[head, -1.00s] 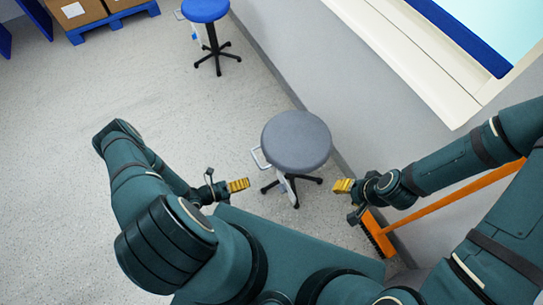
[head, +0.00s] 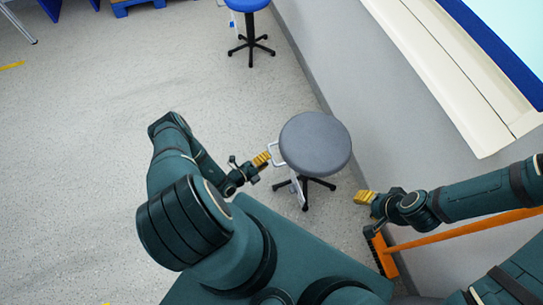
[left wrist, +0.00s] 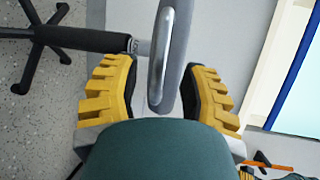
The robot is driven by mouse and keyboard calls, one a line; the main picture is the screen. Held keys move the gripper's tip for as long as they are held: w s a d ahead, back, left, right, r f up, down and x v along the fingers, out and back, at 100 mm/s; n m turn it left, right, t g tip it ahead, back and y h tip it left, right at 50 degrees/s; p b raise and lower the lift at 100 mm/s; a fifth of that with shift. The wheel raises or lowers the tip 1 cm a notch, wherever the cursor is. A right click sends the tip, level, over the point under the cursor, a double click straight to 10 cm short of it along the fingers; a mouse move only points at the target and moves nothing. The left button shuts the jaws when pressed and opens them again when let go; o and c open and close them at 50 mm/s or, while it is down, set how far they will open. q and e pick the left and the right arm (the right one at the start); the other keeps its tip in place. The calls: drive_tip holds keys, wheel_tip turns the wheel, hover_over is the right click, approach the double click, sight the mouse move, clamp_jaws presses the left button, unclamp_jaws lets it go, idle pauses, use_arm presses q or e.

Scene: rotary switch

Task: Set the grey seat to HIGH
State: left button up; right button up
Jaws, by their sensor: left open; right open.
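The grey seat (head: 315,144) is the round top of a stool with a dark star-shaped base. A light handle loop (head: 276,154) sticks out from the seat's left side, and a pale upright piece (head: 298,190) hangs below the seat. My left gripper (head: 262,160) is open right beside the handle. In the left wrist view, the handle (left wrist: 159,60) and the seat's edge (left wrist: 178,45) appear between the open yellow fingers of the left gripper (left wrist: 157,75); I cannot tell whether they touch. My right gripper (head: 364,197) is open and empty, right of the stool and apart from it.
A blue stool (head: 247,5) stands further back. The wall (head: 345,85) with a pale ledge (head: 450,70) runs along the right. An orange broom (head: 380,252) leans near my right arm. The floor (head: 110,110) on the left is clear.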

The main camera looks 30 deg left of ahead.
sight(272, 156)
use_arm(q)
drive_tip(key=shift+x, duration=1.75)
clamp_jaws()
wheel_tip(272, 156, up, 13)
drive_tip(key=p, duration=0.7)
drive_tip(key=shift+f, duration=0.2)
drive_tip(key=shift+w, duration=0.15)
unclamp_jaws()
